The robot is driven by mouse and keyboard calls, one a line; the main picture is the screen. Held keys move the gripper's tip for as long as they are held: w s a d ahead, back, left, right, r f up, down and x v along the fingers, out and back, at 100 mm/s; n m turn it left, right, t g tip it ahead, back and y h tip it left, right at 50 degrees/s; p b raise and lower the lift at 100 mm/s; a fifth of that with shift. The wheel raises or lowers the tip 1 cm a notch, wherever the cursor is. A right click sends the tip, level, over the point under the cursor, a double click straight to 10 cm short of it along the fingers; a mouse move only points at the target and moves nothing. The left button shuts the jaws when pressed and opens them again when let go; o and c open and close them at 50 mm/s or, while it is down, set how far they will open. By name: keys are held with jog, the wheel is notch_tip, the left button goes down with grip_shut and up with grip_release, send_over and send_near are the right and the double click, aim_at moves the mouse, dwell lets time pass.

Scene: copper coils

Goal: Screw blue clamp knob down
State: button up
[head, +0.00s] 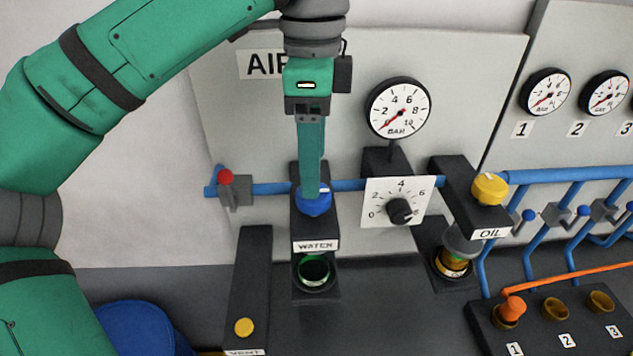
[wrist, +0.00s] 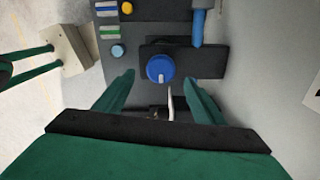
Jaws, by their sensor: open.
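The blue clamp knob (head: 315,206) sits on top of the black WATER clamp block (head: 315,228). In the wrist view the knob (wrist: 159,64) is round with a short white mark on its near edge. My gripper (head: 311,190) points down, and its fingers overlap the knob's top in the head view. In the wrist view my gripper (wrist: 160,76) is open, one finger on each side of the knob's line, with gaps to both sides. I cannot tell how far down the fingers reach beside it. A dark cup with a green rim (head: 314,270) is below the WATER label (head: 315,245).
A blue pipe (head: 263,189) with a red-knobbed valve (head: 226,177) runs behind on the left. The dial plate (head: 378,207) and the yellow-knobbed OIL clamp (head: 490,190) stand to the right. The VENT block (head: 252,290) is at lower left. A gauge (head: 398,108) is above right.

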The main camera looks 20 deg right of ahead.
aim_at(314, 202)
notch_tip(314, 202, down, 4)
jog(key=shift+a, duration=0.1)
jog(key=shift+f, duration=0.7)
jog(key=shift+w, duration=0.1)
jog(key=c, duration=1.1)
jog(key=shift+o, duration=0.2)
jog(key=shift+m, duration=0.3)
